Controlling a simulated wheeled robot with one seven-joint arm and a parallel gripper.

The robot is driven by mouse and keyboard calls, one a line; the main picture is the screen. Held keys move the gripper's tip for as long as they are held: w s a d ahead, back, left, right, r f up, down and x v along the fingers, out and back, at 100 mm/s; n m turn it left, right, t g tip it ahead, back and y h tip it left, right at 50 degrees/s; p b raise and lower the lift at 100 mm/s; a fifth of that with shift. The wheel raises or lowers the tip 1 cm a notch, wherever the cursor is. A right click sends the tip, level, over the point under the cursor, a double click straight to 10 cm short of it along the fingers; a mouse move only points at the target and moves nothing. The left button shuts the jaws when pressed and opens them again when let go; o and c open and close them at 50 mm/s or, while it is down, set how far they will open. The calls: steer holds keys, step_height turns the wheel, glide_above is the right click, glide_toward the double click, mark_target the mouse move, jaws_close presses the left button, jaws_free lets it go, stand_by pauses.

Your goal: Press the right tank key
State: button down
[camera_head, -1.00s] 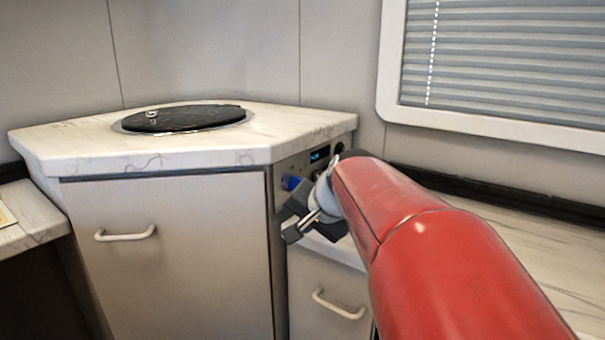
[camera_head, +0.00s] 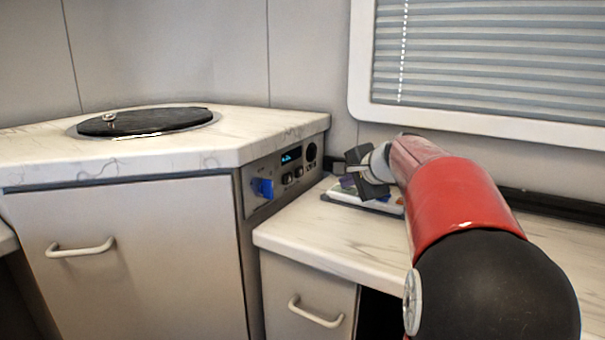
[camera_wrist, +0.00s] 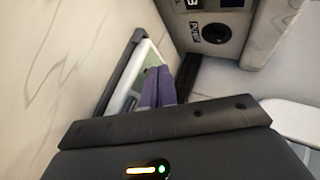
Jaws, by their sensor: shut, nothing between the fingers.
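The control panel (camera_head: 273,198) is on the side of the corner cabinet, with a lit display (camera_head: 290,156). Two small dark keys sit below the display; the right key (camera_head: 299,171) is beside the left key (camera_head: 287,178). My gripper (camera_head: 348,182) is to the right of the panel, above the lower counter, apart from the keys. In the wrist view its purple fingers (camera_wrist: 160,78) are together and hold nothing. The panel's lower part also shows there at the top, with a round black fitting; the keys are mostly cut off by the picture's edge.
A blue lever (camera_head: 262,187) sticks out at the panel's left, and a round black fitting (camera_head: 311,152) is at its right. A dark-edged tray (camera_head: 385,207) lies on the lower counter (camera_head: 310,232) beneath my gripper. A black round lid (camera_head: 150,121) is on the cabinet top.

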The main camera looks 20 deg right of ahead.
mark_target(299, 172)
steer(key=shift+a, duration=0.1)
steer(key=w+a+p, duration=0.1)
steer(key=w, duration=0.1)
steer(key=w+a+p, duration=0.3)
steer(key=shift+w+a+r+p, duration=0.2)
steer(key=shift+w+p, duration=0.1)
steer(key=shift+w, duration=0.1)
steer(key=shift+w+a+f, duration=0.2)
steer(key=shift+w+a, duration=0.25)
steer(key=shift+w, duration=0.1)
steer(key=shift+w+p, duration=0.1)
steer(key=shift+p, duration=0.25)
stand_by(1.2)
steer(key=shift+w+a, duration=0.25)
steer(key=shift+w+a+p, duration=0.25)
steer(key=shift+w+p, duration=0.05)
steer(key=shift+p, duration=0.1)
stand_by(0.7)
steer(key=shift+s+d, duration=0.1)
steer(key=shift+s+d+b, duration=0.4)
steer(key=shift+s+b, duration=0.15)
steer(key=shift+b, duration=0.15)
